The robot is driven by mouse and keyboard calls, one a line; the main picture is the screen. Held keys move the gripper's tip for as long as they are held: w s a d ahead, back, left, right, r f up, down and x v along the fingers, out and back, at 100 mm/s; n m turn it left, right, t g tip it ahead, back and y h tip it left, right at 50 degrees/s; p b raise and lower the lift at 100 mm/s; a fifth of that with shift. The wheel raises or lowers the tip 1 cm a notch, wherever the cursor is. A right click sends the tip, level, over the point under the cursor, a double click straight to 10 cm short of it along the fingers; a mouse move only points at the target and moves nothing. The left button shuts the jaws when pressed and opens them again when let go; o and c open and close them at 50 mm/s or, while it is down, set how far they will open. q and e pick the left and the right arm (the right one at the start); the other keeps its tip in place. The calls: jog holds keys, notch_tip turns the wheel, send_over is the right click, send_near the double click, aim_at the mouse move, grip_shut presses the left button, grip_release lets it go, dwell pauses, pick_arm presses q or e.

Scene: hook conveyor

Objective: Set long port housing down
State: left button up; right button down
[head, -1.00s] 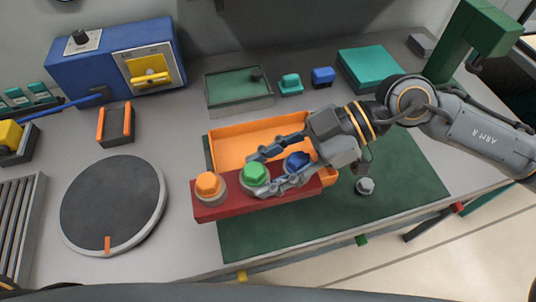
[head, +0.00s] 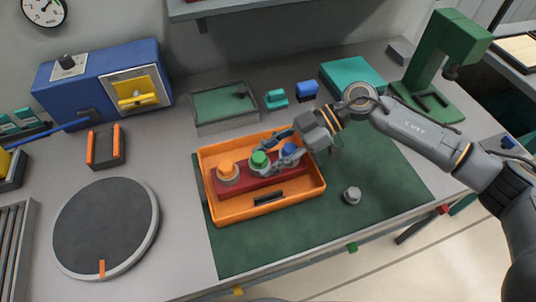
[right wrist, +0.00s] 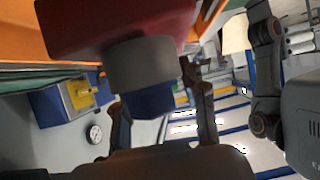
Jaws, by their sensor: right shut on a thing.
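The long port housing (head: 262,183) is a red bar with an orange cap (head: 228,169), a green cap (head: 259,159) and a blue cap (head: 289,150) on grey collars. It lies inside the outline of the orange tray (head: 232,210); whether it touches the floor is hard to tell. My right gripper (head: 276,152) is shut on the housing around its green and blue end, partly hiding it. In the right wrist view, the red housing (right wrist: 110,20) fills the top, with a blue cap (right wrist: 152,101) near the fingers. My left gripper is not in view.
The tray stands on a green mat (head: 375,205) with a grey knob (head: 352,195) at its right. A round turntable (head: 105,225) is at the left. A green-lidded box (head: 225,103) and small teal (head: 275,98) and blue (head: 307,89) parts stand behind.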

jog(key=shift+w+f+p, duration=0.2)
jog(key=shift+f+p, duration=0.2)
jog(key=shift+f, duration=0.65)
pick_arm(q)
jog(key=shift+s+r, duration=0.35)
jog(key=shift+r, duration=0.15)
pick_arm(e)
jog(key=shift+f, duration=0.4)
jog(key=c, duration=1.2)
grip_release()
jog(key=shift+s+d+f, duration=0.1)
jog(key=shift+f, duration=0.2)
jog(key=o, duration=0.5)
jog(key=shift+c, duration=0.2)
jog(key=shift+r, duration=0.1)
jog(key=b+v, duration=0.3)
jog(key=v, duration=0.9)
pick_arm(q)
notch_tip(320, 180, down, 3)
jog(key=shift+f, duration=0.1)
